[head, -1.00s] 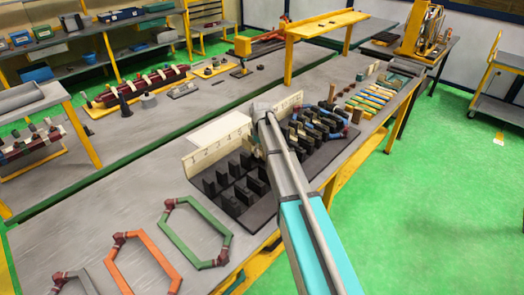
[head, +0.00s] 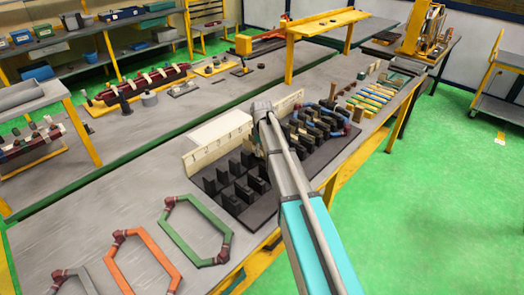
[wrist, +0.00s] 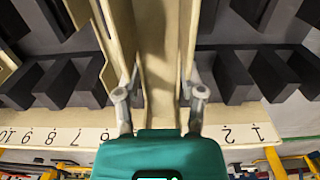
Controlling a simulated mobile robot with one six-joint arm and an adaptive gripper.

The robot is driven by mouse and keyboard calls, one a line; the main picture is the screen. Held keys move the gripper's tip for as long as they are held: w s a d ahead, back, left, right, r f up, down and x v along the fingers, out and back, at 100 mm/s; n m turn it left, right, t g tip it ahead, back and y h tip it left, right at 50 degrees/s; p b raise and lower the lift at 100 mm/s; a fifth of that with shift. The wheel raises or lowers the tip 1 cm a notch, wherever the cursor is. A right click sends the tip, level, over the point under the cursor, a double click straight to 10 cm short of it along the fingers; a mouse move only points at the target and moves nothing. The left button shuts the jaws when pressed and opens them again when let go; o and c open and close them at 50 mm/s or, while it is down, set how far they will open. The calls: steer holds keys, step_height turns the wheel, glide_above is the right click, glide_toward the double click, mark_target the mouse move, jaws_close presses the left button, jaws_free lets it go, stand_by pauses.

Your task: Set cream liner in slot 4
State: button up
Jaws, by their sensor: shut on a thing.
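In the wrist view my gripper (wrist: 160,92) is shut on the cream liner (wrist: 158,50), a long pale channel between the two grey fingers. It lies over the black-toothed slot block (wrist: 235,75), in the gap between black teeth to either side. The cream number strip (wrist: 75,136) shows 10 to 6 on the left and 2 and 1 on the right. The gripper body covers the numbers between, so slot 4 itself is hidden. I cannot tell how deep the liner sits. In the head view my arm's end hides most of the gripper beside the number board (head: 205,155).
Other cream liners (wrist: 122,25) stand close left of the held one. Blue and red coils (head: 330,118) sit at the block's far end. Green (head: 185,240), orange (head: 125,268) and grey coils lie on the near bench. A yellow raised shelf (head: 325,20) stands behind.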

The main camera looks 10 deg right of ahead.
steer(key=shift+f+b, duration=3.75)
steer(key=shift+f, duration=0.15)
stand_by(1.1)
steer(key=o, duration=0.9)
steer(key=shift+r+p, duration=0.85)
steer(key=shift+r, duration=0.05)
stand_by(0.7)
